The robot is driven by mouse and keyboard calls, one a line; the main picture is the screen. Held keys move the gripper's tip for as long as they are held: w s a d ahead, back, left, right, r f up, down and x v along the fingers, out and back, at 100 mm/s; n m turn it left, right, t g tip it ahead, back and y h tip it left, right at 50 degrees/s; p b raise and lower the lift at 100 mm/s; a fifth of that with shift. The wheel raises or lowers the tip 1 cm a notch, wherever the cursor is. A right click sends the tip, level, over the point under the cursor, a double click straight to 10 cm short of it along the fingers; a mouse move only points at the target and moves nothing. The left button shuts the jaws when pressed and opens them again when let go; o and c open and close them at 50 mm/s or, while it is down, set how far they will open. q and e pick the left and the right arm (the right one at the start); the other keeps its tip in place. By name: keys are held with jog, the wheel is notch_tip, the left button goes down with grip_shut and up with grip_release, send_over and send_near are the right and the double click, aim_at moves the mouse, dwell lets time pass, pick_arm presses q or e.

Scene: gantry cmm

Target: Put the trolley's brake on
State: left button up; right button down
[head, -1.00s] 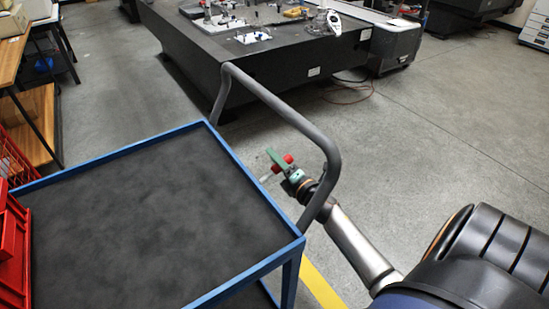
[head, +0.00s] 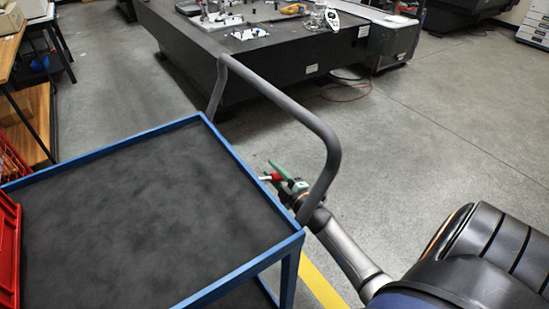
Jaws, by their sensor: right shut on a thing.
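The trolley (head: 150,215) has a blue frame, a black top and a grey tube handle (head: 285,102) along its right end. A small red piece with a pale tip, which looks like the brake lever (head: 272,177), shows beside the trolley's right edge, inside the handle's loop. My right gripper (head: 281,175), with a green finger showing, is shut on this red lever. My right arm comes in from the lower right and passes behind the handle's near upright. The lever's mount and the trolley's wheels are hidden. My left gripper is out of view.
A red crate (head: 8,250) stands on the trolley's left side. A dark measuring machine table (head: 270,75) stands beyond the handle. A wooden-topped bench (head: 12,50) is at the far left. The grey floor (head: 430,140) to the right is open, with a yellow line (head: 322,287) near the trolley.

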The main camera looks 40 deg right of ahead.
jog(key=shift+a+f+m, duration=0.25)
jog(key=shift+f+m, duration=0.2)
jog(key=shift+m, duration=0.15)
jog(key=c, duration=0.6)
grip_release()
jog(key=shift+s, duration=0.1)
jog(key=shift+s+a+p, duration=0.25)
jog(key=shift+s, duration=1.8)
jog(key=shift+s+a+p, duration=0.2)
jog(key=shift+s+p, duration=0.05)
jog(key=shift+s, duration=1.8)
jog(key=shift+s+a+p, duration=0.25)
jog(key=shift+s, duration=1.8)
